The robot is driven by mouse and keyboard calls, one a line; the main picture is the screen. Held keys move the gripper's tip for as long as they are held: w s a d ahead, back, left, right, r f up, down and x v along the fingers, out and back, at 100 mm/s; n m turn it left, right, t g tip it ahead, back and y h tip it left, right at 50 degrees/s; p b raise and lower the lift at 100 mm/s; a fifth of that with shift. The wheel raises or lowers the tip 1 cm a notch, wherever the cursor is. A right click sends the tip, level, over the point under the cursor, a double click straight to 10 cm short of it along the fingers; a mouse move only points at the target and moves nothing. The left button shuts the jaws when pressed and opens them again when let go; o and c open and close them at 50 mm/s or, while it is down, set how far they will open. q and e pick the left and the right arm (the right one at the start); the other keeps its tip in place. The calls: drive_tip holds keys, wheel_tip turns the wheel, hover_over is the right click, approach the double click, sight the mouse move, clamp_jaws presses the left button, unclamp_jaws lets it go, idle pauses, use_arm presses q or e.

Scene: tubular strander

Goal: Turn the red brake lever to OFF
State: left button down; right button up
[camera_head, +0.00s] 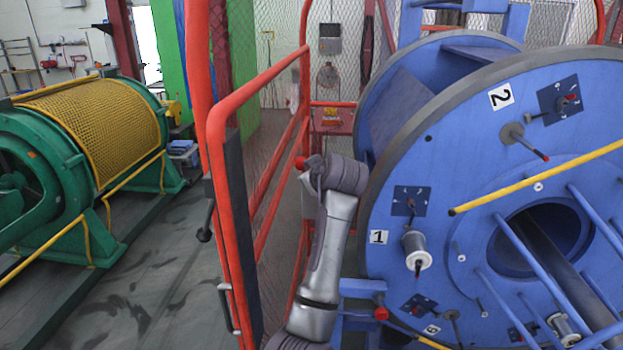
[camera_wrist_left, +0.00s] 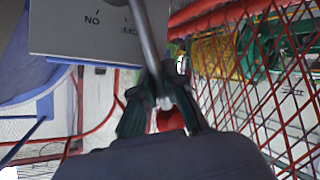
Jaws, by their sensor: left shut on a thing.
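The brake lever has a grey rod (camera_wrist_left: 147,40) and a red ball knob (camera_wrist_left: 170,120), seen in the left wrist view. The knob also shows in the head view (camera_head: 300,163). My left gripper (camera_wrist_left: 164,98) is shut on the rod just by the knob, and its dark fingers stand on either side. In the head view my left gripper (camera_head: 312,170) is beside the red fence post. A grey plate (camera_wrist_left: 80,35) behind the rod has ON and OFF marks. The rod crosses in front of the plate beside the OFF mark and partly covers it. My right gripper is not in view.
A large blue strander wheel (camera_head: 440,150) stands close to the right of my arm. A red gate frame (camera_head: 262,85) with mesh stands to the left. A green machine with a yellow guard (camera_head: 95,115) is farther left, with open floor (camera_head: 150,270) before it.

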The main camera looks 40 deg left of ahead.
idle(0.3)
use_arm(q)
drive_tip(key=c, duration=1.5)
unclamp_jaws()
drive_tip(key=shift+a, duration=0.1)
drive_tip(key=v, duration=1.2)
drive_tip(key=shift+s, duration=0.1)
